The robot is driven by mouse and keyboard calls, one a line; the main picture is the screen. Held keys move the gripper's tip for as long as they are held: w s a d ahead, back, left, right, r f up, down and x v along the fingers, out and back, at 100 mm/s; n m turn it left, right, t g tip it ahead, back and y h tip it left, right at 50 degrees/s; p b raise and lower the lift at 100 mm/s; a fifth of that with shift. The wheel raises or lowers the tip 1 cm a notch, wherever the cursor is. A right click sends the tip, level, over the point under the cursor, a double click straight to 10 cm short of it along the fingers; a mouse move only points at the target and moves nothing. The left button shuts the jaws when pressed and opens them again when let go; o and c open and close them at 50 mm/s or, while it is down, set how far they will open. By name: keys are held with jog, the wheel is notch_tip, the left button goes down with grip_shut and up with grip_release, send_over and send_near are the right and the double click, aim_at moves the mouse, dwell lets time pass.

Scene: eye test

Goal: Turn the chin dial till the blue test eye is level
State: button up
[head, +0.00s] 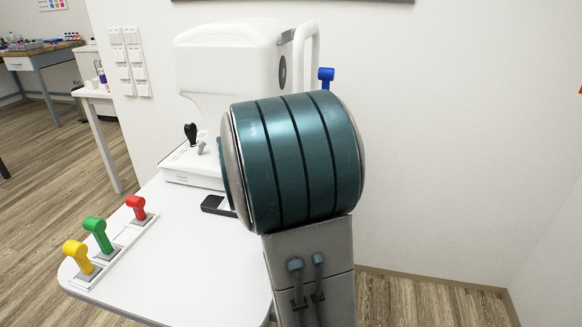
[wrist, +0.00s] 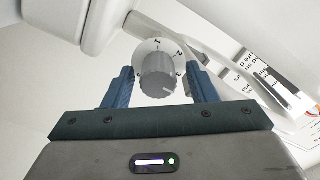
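The chin dial (wrist: 157,74) is a grey ridged knob on a white disc marked with numbers, seen in the wrist view. A short light mark shows low on the knob. My gripper (wrist: 160,68) is open, with one blue finger on each side of the dial and a visible gap at both. I cannot tell how far the fingertips reach along the knob. In the head view my arm hides the gripper and the dial. A blue piece on a short stalk (head: 326,76) shows just above my arm; it looks upright. I cannot tell if it is the test eye.
The white eye-test machine (head: 225,60) stands on a white table (head: 190,262), with a black joystick (head: 191,133) on its base. Yellow (head: 76,255), green (head: 97,232) and red (head: 136,206) pieces line the table's left edge. A dark flat device (head: 217,206) lies by the base.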

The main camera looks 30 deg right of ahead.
jog(key=b+v, duration=0.8)
jog(key=v, duration=0.6)
jog(key=shift+b, duration=0.35)
